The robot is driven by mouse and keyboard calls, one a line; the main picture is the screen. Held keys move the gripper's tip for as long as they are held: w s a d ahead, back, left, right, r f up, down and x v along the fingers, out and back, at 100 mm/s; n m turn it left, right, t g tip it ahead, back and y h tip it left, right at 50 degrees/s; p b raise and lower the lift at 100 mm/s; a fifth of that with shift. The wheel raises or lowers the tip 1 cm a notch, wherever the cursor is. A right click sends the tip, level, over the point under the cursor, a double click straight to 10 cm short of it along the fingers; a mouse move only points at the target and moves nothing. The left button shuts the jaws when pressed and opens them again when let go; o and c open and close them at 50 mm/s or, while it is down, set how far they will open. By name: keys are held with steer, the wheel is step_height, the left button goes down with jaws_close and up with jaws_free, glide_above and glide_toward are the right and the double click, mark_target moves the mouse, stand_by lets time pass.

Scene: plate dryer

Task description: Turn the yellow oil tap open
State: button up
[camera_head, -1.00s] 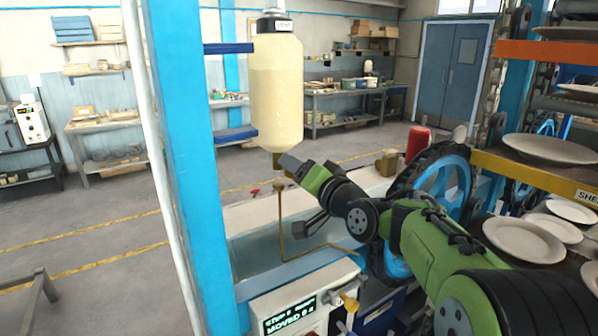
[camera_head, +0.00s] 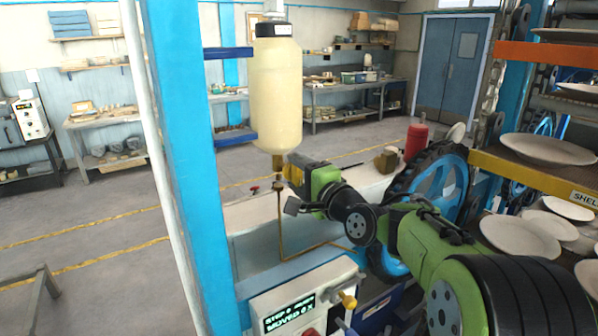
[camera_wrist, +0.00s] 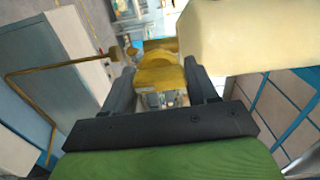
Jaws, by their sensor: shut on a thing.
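The yellow oil tap (camera_wrist: 158,72) sits between my two dark fingers in the wrist view. My gripper (camera_wrist: 162,80) is shut on it, one finger on each side. In the head view my gripper (camera_head: 291,172) is just below the pale oil bottle (camera_head: 277,95), beside its outlet. There the tap is mostly hidden by my gripper. The bottle also fills the upper right of the wrist view (camera_wrist: 240,35). A thin brass pipe (camera_head: 281,225) runs down below the outlet and bends right; it shows at the left in the wrist view (camera_wrist: 65,65).
A blue post (camera_head: 185,150) stands left of the bottle. A red can (camera_head: 416,142) and a large blue wheel (camera_head: 440,175) are behind my arm. Plates (camera_head: 548,149) lie on the rack at the right. A control box (camera_head: 300,300) with a lit display is below.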

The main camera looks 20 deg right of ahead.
steer(key=shift+f+m, duration=0.1)
steer(key=shift+m, duration=0.2)
steer(key=o, duration=1)
steer(key=b+v, duration=0.4)
steer(key=v, duration=1.2)
